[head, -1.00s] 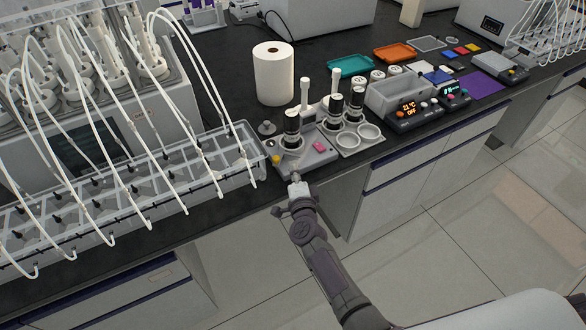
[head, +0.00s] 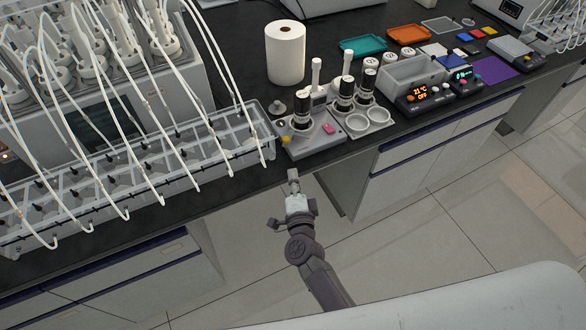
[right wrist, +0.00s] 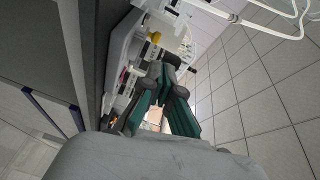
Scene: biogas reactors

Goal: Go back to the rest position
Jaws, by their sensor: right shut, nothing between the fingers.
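My right gripper (head: 293,176) is shut and empty in the head view. It is off the front edge of the black bench, below the grey device (head: 313,138) with a pink button and a yellow knob. A black-and-white bottle (head: 302,108) stands upright on that device. In the right wrist view my right gripper's dark green fingers (right wrist: 160,75) point toward the bench front, with the yellow knob (right wrist: 154,37) beyond them. My left gripper is not in view.
A clear rack (head: 240,140) with white tubes stands left on the bench (head: 225,60). A paper roll (head: 286,55), a holder with cups (head: 366,122) and a grey box (head: 412,80) stand behind and right. Open floor (head: 440,220) lies in front of the cabinets.

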